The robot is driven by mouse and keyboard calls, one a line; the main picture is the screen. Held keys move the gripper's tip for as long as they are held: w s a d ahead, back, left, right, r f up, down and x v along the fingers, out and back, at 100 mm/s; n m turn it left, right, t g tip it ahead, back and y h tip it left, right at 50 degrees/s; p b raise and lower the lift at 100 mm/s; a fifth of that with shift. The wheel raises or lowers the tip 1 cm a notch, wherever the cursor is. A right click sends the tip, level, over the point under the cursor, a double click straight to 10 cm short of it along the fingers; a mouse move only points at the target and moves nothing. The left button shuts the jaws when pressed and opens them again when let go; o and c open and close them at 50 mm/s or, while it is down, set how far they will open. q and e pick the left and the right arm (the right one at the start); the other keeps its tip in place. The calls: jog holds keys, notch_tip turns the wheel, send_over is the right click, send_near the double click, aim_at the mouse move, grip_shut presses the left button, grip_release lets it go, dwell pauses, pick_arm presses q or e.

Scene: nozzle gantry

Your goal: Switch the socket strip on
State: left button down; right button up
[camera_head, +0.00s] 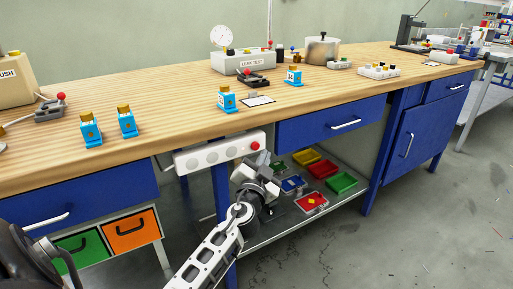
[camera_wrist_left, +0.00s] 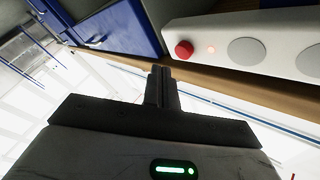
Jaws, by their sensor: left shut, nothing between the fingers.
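The white socket strip (camera_head: 205,156) is mounted along the front edge of the workbench, with round grey sockets and a red button (camera_head: 255,146) at its right end. In the left wrist view the strip (camera_wrist_left: 285,25) is at the upper right. Its red button (camera_wrist_left: 184,49) has a small reddish glowing lamp (camera_wrist_left: 211,49) beside it. My left gripper (camera_head: 246,167) is just below the strip's right end. In the wrist view the gripper's fingers (camera_wrist_left: 161,72) are shut and empty, below and left of the button, with a visible gap. My right gripper is not in view.
The wooden workbench (camera_head: 180,118) carries blue bottles (camera_head: 227,99), a leak test box (camera_head: 243,62) and a pot (camera_head: 322,48). Blue drawers (camera_head: 320,127) flank the strip. Coloured trays (camera_head: 341,182) lie on a low shelf below.

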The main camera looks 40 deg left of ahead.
pick_arm(q)
jog(key=d, duration=0.1)
jog(key=s+d, duration=0.1)
jog(key=d, duration=0.2)
jog(key=shift+s+d, duration=0.1)
jog(key=shift+s, duration=0.3)
